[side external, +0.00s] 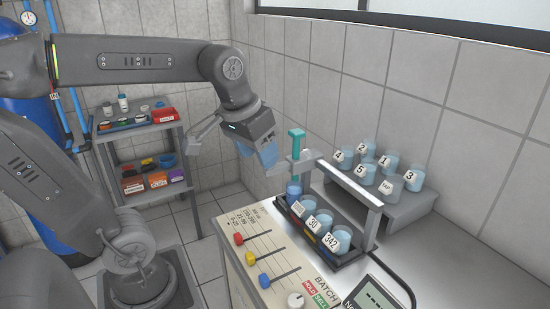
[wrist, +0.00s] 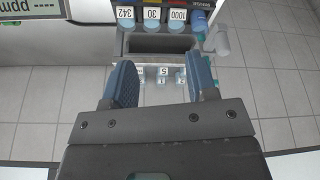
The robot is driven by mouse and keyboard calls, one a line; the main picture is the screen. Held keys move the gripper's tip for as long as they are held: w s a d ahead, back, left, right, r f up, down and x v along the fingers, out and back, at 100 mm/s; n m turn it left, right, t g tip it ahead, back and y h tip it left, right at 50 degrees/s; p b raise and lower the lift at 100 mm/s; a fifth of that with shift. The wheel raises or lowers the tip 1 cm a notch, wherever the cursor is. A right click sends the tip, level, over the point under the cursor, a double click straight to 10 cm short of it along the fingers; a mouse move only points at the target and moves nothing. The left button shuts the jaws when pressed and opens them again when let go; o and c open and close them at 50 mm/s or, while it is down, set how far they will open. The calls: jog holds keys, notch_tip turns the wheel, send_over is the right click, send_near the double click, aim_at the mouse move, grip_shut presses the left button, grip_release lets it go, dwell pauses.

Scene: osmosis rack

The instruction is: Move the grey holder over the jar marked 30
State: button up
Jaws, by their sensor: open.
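The grey holder (side external: 303,164) sits at the left end of the metal bar above the rack in the side view, with a teal upright piece (side external: 297,143) beside it. It is above the left-end jar (side external: 294,191). The jar marked 30 (side external: 311,224) stands in the middle of the rack's front row, and it also shows in the wrist view (wrist: 152,14). The jar marked 342 (side external: 333,241) is to its right. My gripper (side external: 262,154) is open and empty, to the left of the holder and apart from it. Its blue fingers show apart in the wrist view (wrist: 160,78).
A grey step (side external: 400,205) behind the rack carries several numbered jars. The control panel (side external: 262,262) with coloured sliders is in front. A display (side external: 374,296) stands at the lower right. A shelf cart (side external: 140,130) stands at the back left.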

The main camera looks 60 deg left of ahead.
aim_at(293, 159)
jog(key=w+a+r+n+g, duration=0.1)
jog(key=w+a+n+g, duration=0.15)
jog(key=w+a, duration=0.35)
jog(key=w+a+r+n+g, duration=0.1)
jog(key=w+a+n, duration=0.3)
jog(key=a, duration=0.4)
jog(key=shift+m+h, duration=0.25)
jog(key=shift+h, duration=0.05)
jog(key=f, duration=1.3)
jog(key=shift+s+d+f, duration=0.1)
jog(key=shift+s+f, duration=0.1)
jog(key=shift+f, duration=0.05)
jog(key=shift+c, duration=0.3)
grip_shut()
